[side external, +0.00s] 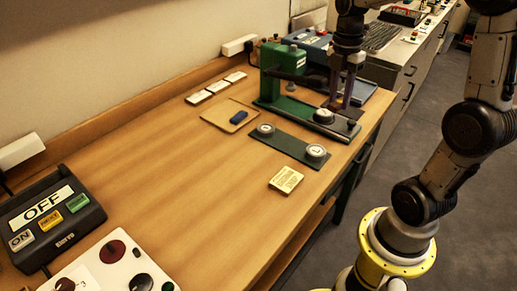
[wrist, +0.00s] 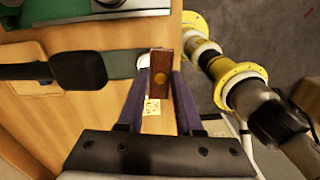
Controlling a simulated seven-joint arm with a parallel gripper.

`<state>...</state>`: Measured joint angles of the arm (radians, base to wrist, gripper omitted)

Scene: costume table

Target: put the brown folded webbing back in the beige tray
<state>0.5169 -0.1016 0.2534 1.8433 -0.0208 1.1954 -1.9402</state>
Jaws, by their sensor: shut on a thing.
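The brown folded webbing (wrist: 161,72), with a round brass-coloured stud on it, is between the fingers of my gripper (wrist: 158,92) in the wrist view. My gripper is shut on it. In the side view my gripper (side external: 343,95) points down at the right of the table, by the green press; the webbing cannot be made out clearly there. The beige tray (side external: 213,119) lies flat on the table, left of the press and apart from my gripper. A small dark blue piece (side external: 239,117) lies on the tray.
The green press (side external: 272,88) stands between the tray and my gripper. A dark green plate (side external: 290,143) with two round silver-topped pieces lies in front, near a yellow printed card (side external: 286,180). A control box (side external: 47,215) is at left. The table's middle is clear.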

